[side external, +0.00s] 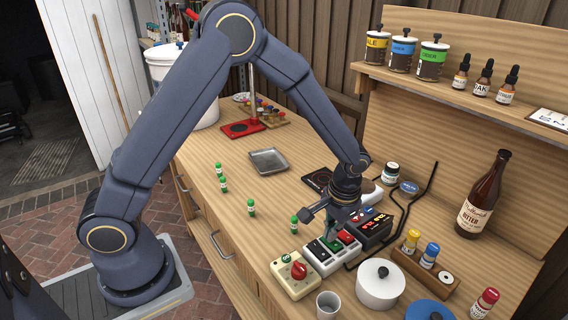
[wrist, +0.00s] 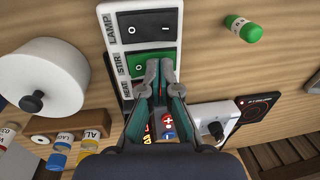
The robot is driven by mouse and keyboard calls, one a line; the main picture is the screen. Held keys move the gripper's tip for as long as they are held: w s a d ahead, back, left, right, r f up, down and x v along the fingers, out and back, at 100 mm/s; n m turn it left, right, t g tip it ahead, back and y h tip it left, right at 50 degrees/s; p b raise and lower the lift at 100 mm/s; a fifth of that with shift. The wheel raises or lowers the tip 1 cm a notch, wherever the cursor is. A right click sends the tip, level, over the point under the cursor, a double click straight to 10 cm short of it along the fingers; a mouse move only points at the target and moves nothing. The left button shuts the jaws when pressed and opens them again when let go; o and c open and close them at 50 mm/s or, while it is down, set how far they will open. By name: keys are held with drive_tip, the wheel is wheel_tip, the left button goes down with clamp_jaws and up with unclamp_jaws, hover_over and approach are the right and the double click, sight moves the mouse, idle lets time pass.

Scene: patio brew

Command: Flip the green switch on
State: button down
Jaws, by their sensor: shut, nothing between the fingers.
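The green switch (side external: 333,246) is the middle rocker on a white switch box (side external: 320,264), labelled STIR in the wrist view. There, the green rocker (wrist: 136,67) shows its O mark on the left; its right part is covered by my fingers. My gripper (side external: 332,238) points down over the green switch, shut and empty. In the wrist view my gripper tips (wrist: 159,70) overlap the right half of the rocker. I cannot tell whether they touch it or which side is pressed. A black rocker (wrist: 150,27) labelled LAMP sits beside it. A red rocker (side external: 347,236) is on the other side.
A cream box with a red knob (side external: 299,270) stands left of the switch box. A dark controller (side external: 370,226) stands right of it. A white lidded pot (side external: 381,284) and a metal cup (side external: 328,304) are in front.

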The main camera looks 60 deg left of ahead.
wheel_tip(320, 180, up, 14)
drive_tip(key=a, duration=0.1)
drive_tip(key=shift+a, duration=0.35)
idle(0.4)
drive_tip(key=s+a+r+n+t, duration=0.1)
drive_tip(key=s+a+r+t, duration=0.1)
drive_tip(key=s+a+r, duration=0.3)
drive_tip(key=s+a+r+t, duration=0.1)
drive_tip(key=s+r+t, duration=0.15)
drive_tip(key=r, duration=0.45)
drive_tip(key=s+f+m+t+h, duration=0.1)
drive_tip(key=s+f, duration=0.2)
drive_tip(key=s, duration=0.8)
drive_tip(key=shift+s+a+f, duration=0.15)
drive_tip(key=shift+s+a, duration=0.2)
drive_tip(key=shift+s, duration=0.05)
